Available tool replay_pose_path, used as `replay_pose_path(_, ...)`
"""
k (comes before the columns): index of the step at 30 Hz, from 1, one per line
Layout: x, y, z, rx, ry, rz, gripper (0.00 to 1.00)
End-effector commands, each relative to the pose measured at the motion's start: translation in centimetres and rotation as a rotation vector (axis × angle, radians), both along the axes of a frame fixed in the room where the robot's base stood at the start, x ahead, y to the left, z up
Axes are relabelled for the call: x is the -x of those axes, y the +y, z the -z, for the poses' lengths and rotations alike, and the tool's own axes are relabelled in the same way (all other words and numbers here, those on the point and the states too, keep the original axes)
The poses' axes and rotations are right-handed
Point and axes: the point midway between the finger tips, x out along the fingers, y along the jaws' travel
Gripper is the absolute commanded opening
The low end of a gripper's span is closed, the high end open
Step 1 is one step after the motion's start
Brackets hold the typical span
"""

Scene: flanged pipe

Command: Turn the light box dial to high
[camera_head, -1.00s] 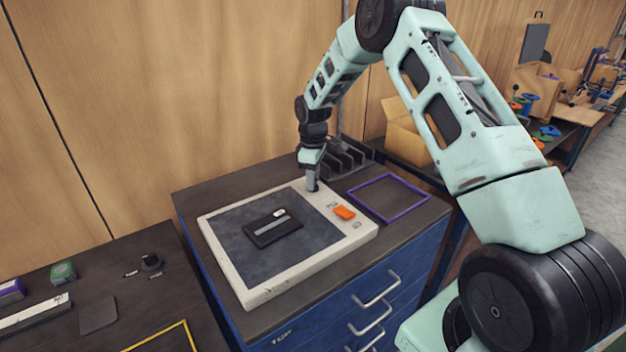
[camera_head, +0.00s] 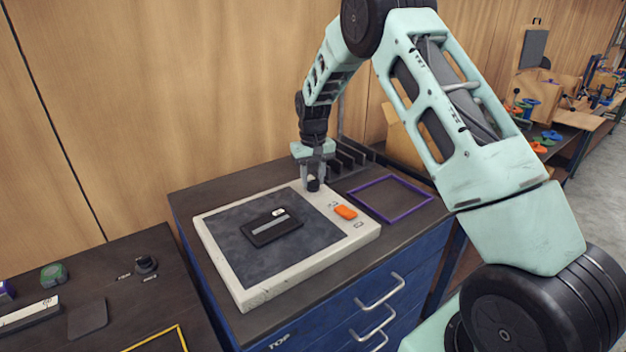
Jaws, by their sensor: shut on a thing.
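The light box (camera_head: 229,271) is a flat panel with a pale frame and a dark screen, lying on the blue cabinet. Its dial (camera_head: 313,185) is a small dark knob at the far right corner of the frame. My gripper (camera_head: 313,181) points down from above and is shut on the dial, with a finger on either side. The fingers partly hide the dial, and its pointer setting cannot be made out. An orange switch (camera_head: 345,212) sits on the right side of the frame, with small marks beside it.
A black cassette-like item (camera_head: 271,227) lies on the screen. A purple square outline (camera_head: 411,216) marks the cabinet top at right. A dark slotted rack (camera_head: 352,157) stands behind the gripper. A lower dark bench (camera_head: 40,336) with small items is at left.

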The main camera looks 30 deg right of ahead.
Motion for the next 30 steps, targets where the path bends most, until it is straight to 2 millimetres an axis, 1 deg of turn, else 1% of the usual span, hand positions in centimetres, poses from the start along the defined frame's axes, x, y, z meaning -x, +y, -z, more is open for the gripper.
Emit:
replay_pose_path(6,-0.15,0.01,-0.13,0.001,-0.005,0.146,0.12)
replay_pose_path(13,-0.16,-0.03,-0.18,0.001,-0.006,0.244,0.12)
replay_pose_path(19,-0.16,-0.05,-0.2,0.001,-0.006,0.28,0.12)
replay_pose_path(30,-0.17,-0.06,-0.22,0.001,-0.006,0.287,0.12)
